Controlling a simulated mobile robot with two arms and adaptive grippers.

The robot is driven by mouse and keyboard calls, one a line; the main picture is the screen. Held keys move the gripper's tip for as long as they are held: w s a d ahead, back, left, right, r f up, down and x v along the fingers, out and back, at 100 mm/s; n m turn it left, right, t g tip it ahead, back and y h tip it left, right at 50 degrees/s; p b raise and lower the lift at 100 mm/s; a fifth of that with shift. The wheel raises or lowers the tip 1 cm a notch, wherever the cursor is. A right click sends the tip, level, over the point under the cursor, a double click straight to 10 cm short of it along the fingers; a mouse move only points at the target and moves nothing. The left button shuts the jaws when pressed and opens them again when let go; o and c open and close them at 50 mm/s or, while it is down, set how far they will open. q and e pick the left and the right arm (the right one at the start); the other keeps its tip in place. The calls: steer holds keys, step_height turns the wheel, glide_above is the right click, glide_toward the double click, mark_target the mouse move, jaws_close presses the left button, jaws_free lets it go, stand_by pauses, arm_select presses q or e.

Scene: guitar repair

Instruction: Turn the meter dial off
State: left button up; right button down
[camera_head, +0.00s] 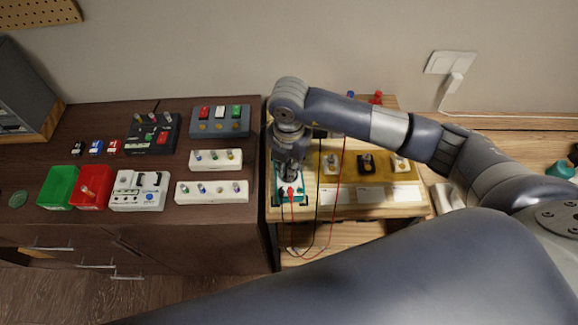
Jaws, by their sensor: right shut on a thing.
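The meter (303,197) is a teal-edged box at the left front of the light wooden table. Red and black leads run from its front end. My right gripper (290,173) reaches down over the meter from above and is shut on its dial. The gripper hides the dial, so I cannot see which way it points. My left gripper is not in view.
Looping leads cross the table's front edge. On the dark cabinet (228,218) stand pedals, knob strips, a green bin (59,187) and a red bin (91,188).

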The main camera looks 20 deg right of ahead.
steer(key=shift+n+b, duration=0.4)
steer(key=shift+n, duration=0.1)
stand_by(1.1)
steer(key=c, duration=1.7)
jaws_free()
steer(key=shift+r, duration=0.1)
step_height(320, 180, up, 12)
